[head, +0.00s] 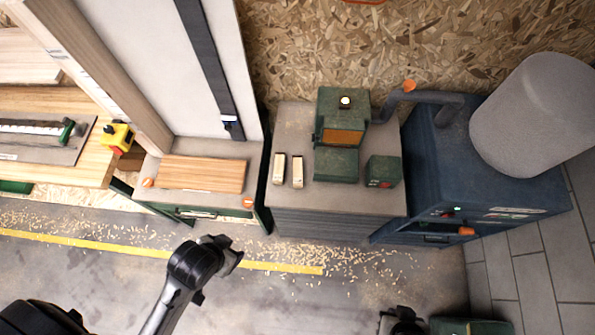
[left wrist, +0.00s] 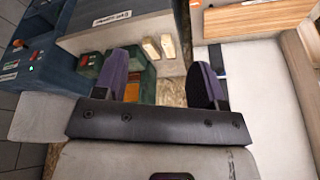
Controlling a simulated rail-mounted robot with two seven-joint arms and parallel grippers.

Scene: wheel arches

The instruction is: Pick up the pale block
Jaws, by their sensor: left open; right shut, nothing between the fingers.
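Two narrow pale blocks stand side by side on the grey bench top, left of the green machine: one on the left (head: 279,168) and one on the right (head: 298,171), with a small gap between them. They look alike, and I cannot tell which one is meant. In the left wrist view the two pale blocks (left wrist: 160,47) lie beyond the fingertips. My left gripper (left wrist: 159,78) is open and empty, its dark purple fingers wide apart. My left arm is in front of the bench. My right gripper (head: 402,318) is a dark shape at the bottom edge, shut and away from the blocks.
The green machine (head: 337,163) and a small green box (head: 383,171) stand right of the blocks. A blue cabinet (head: 480,185) with a grey hood (head: 533,112) is further right. A wooden board (head: 202,174) lies left. The bench front is clear; chips litter the floor.

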